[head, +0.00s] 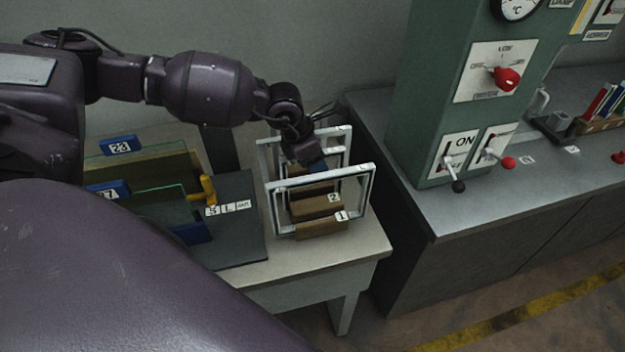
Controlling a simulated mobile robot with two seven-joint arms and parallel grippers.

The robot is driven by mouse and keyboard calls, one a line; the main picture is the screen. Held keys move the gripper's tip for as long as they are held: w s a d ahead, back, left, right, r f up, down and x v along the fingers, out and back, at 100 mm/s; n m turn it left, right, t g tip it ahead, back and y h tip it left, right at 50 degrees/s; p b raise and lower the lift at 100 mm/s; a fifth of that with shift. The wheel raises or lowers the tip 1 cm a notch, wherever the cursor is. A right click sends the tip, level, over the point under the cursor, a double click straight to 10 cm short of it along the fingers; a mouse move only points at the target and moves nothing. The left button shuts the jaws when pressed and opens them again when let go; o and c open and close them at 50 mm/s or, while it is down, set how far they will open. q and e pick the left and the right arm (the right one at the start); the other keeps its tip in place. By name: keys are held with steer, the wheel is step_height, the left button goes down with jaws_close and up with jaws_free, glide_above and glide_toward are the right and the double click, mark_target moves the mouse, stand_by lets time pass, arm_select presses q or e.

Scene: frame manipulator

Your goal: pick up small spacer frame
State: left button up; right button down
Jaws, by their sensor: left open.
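Several pale metal spacer frames stand upright in slotted wooden blocks on the light table; I cannot tell which is the small one. The front frame (318,179) stands at the block marked 1 (322,228), with the block marked 2 (314,207) behind it. A back frame (336,131) rises behind them, partly hidden by my arm. My left gripper (314,163) is open above the middle of the frames, apparently holding nothing. Its fingertips are small and dark, so contact with a frame cannot be told. My right gripper is out of view.
Left of the frames are a dark board (238,237) with letter tiles, a yellow handle (208,189) and glass panes with blue tags 23 (119,145) and 27. A green machine column (425,90) with levers stands on a grey bench (455,205) to the right.

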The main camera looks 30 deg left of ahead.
arm_select(q)
steer(key=shift+f, duration=0.2)
stand_by(0.3)
steer(key=shift+c, duration=0.3)
jaws_close()
